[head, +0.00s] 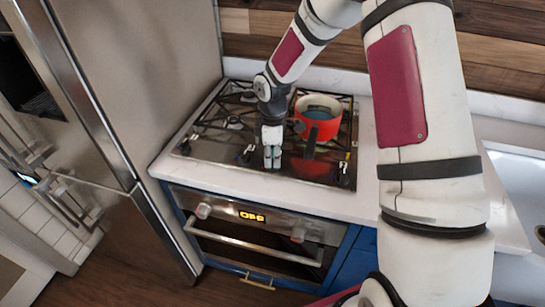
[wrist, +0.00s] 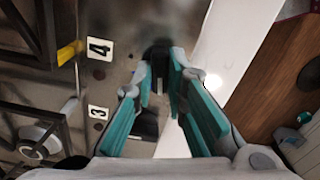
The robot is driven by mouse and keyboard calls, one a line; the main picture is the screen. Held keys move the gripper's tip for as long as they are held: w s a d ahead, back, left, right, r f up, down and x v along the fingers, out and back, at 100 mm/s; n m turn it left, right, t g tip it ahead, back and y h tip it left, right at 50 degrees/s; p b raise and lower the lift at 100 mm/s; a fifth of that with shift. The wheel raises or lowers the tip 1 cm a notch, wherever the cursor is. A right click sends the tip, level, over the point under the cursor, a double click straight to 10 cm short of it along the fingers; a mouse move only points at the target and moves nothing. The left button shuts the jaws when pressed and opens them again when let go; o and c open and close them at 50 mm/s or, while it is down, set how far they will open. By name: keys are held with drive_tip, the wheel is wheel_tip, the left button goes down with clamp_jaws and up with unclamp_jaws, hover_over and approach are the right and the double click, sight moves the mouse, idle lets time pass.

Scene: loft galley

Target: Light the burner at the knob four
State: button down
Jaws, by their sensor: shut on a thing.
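The number 4 label (wrist: 99,48) lies on the steel hob in the wrist view. A dark knob (wrist: 158,50) is to its right, with my gripper (wrist: 163,68) at it. The teal fingers are drawn close together, shut on this knob, and partly cover it. Below it are the number 3 label (wrist: 97,113) and another dark knob (wrist: 145,124). In the head view my gripper (head: 272,163) points down at the front strip of the hob (head: 215,150) and hides what is under it. I see no flame.
A red pot (head: 318,115) stands on the grates at the back right, its handle towards the front. A burner cap (wrist: 34,133) shows under the grate. The white counter edge (wrist: 232,40) runs along the front. The oven below has a display (head: 252,216) reading OFF.

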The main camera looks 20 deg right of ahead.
drive_tip(key=shift+n, duration=0.4)
drive_tip(key=c, duration=1.6)
unclamp_jaws()
drive_tip(key=shift+r, duration=0.15)
wheel_tip(320, 180, up, 12)
